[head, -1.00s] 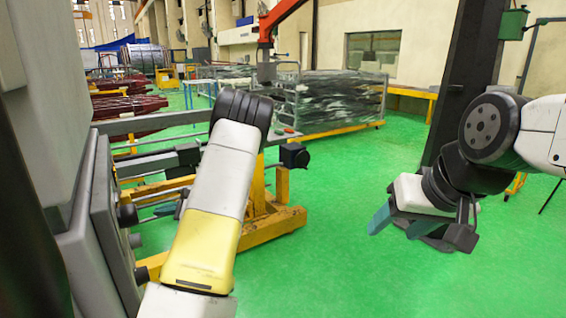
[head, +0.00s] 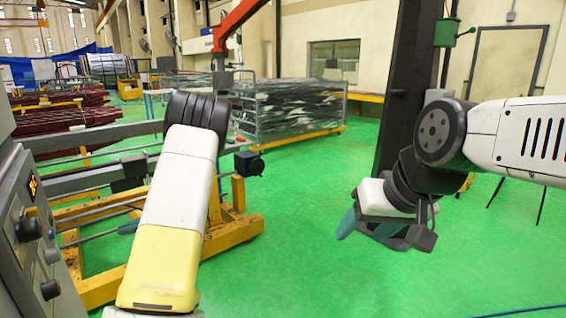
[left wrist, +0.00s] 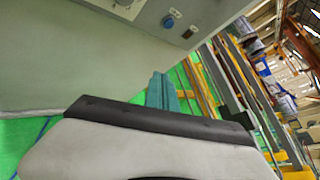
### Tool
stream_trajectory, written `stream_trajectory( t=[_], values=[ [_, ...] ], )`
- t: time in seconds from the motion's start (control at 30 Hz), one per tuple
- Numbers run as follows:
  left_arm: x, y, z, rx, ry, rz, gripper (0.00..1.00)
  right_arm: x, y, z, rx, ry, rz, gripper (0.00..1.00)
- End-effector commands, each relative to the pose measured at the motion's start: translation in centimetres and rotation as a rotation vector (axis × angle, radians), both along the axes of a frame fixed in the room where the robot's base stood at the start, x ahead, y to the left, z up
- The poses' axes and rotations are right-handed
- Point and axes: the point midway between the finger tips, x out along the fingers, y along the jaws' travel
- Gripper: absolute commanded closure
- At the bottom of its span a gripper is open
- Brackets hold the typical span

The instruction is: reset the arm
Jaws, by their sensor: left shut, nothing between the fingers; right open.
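My left arm (head: 178,215), white and yellow with a black joint, rises from the bottom of the head view. My left gripper (left wrist: 162,92) shows in the left wrist view, with its teal fingers shut together and nothing between them. It points toward the base of a grey machine panel. In the head view it is mostly hidden behind my forearm. My right arm (head: 515,135) comes in from the right edge. My right gripper (head: 368,235) hangs over the green floor, open and empty, with teal fingers pointing down and left.
A grey control panel (head: 32,232) with black knobs stands close at the left edge. A yellow steel frame (head: 215,247) with rods lies behind my left arm. A dark pillar (head: 402,95) stands behind my right arm. The green floor (head: 300,265) between the arms is clear.

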Motion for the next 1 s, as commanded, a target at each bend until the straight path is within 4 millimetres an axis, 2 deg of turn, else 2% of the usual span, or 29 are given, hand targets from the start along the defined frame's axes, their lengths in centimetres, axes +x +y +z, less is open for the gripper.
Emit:
stream_trajectory(
  t=[0.27, 0.53, 0.67, 1.0],
  values=[
    [-2.3, -1.7, 1.1, -0.129, -0.099, 0.088, 1.0, 0.0, 0.0, 0.0, 0.001, 0.0, -0.001, 0.43],
    [-6.0, -5.2, 3.0, -0.354, -0.263, 0.229, 1.0, 0.0, 0.0, 0.0, 0.001, 0.0, -0.001, 0.43],
    [-8.7, -8.8, 4.8, -0.536, -0.386, 0.324, 1.0, 0.0, 0.0, 0.0, 0.001, 0.0, -0.001, 0.43],
    [-16.1, -20.7, 11.5, -1.044, -0.697, 0.523, 1.0, 0.0, 0.0, 0.0, 0.001, 0.0, -0.001, 0.43]
  ],
)
